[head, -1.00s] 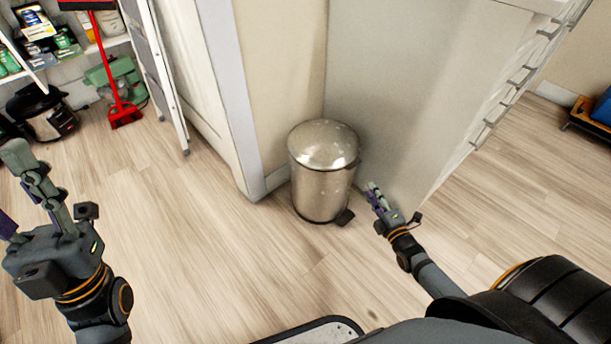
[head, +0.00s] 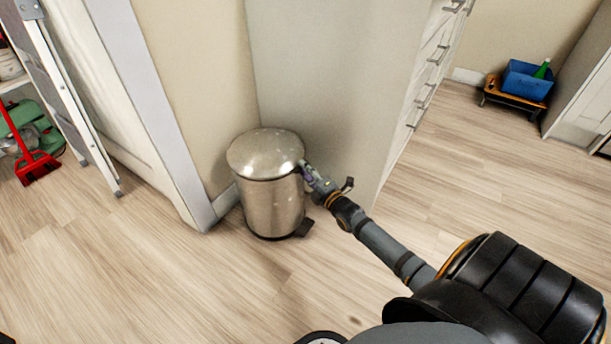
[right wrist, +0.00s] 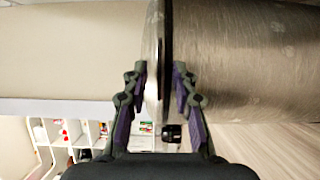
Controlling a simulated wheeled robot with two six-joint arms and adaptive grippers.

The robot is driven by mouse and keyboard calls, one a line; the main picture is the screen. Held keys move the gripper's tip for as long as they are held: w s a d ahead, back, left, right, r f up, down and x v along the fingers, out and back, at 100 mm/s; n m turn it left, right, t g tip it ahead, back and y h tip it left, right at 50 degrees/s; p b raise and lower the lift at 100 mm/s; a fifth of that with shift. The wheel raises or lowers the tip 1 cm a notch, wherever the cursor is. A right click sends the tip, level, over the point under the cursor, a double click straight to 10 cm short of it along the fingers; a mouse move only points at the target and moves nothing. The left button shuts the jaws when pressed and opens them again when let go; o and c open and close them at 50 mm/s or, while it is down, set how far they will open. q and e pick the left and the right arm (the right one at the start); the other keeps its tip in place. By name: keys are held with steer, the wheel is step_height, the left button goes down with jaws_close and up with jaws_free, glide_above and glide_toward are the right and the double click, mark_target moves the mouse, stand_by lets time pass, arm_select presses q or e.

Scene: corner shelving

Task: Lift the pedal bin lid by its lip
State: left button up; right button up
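The pedal bin (head: 272,205) is a brushed metal cylinder standing upright on the floor in the corner. Its domed lid (head: 265,153) looks closed. My right gripper (head: 306,170) is at the right side of the lid's rim. In the right wrist view the picture is turned sideways, and the bin body (right wrist: 250,60) fills the right. There my right gripper (right wrist: 160,85) is open, with one finger on each side of the lid's dark edge (right wrist: 167,50). I cannot tell whether either finger touches it. My left gripper is out of view.
A grey panel (head: 320,80) stands close behind the bin, with a white drawer unit (head: 425,80) to its right. A blue crate (head: 525,80) sits far right. The floor in front is clear.

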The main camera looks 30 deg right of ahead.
steer(key=shift+c, duration=0.3)
jaws_close()
